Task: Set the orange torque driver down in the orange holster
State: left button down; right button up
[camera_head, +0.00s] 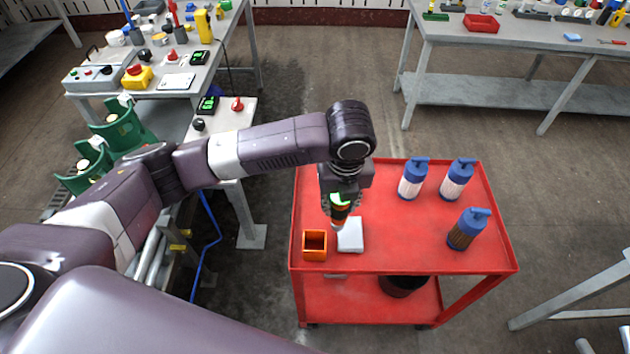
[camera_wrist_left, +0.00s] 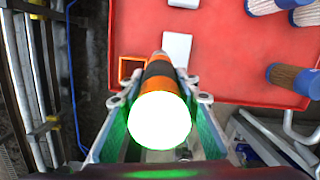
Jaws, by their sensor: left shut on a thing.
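The orange torque driver (camera_head: 339,212) with a dark band is held by my left gripper (camera_head: 341,198) above the red cart. In the left wrist view the driver (camera_wrist_left: 159,75) lies between the two fingers of the left gripper (camera_wrist_left: 162,112), which is shut on it; its bright round end faces the camera. The orange holster (camera_head: 314,245) is an open square box at the cart's front left corner. It also shows in the left wrist view (camera_wrist_left: 130,69), left of and beyond the driver. The driver is apart from the holster. My right gripper is not in view.
A white block (camera_head: 351,235) sits on the red cart (camera_head: 400,256) right of the holster. Several blue-capped bottles (camera_head: 412,178) stand on the cart's right half. A workbench (camera_head: 190,78) with tools is at the left. The cart's front middle is clear.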

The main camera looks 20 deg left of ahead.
pick_arm(q)
jog(key=s+a+r+g+p, duration=0.1)
jog(key=s+a+r, duration=0.2)
jog(key=r, duration=0.3)
jog(key=shift+a+r+g, duration=0.4)
jog(key=shift+a, duration=0.5)
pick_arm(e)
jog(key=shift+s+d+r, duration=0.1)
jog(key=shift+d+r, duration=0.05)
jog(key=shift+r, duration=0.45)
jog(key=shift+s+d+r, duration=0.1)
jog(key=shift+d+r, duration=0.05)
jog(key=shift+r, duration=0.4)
pick_arm(q)
jog(key=shift+p, duration=0.3)
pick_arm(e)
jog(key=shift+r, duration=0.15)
pick_arm(q)
jog(key=shift+m, duration=0.3)
notch_tip(320, 180, down, 5)
jog(key=shift+r, duration=0.1)
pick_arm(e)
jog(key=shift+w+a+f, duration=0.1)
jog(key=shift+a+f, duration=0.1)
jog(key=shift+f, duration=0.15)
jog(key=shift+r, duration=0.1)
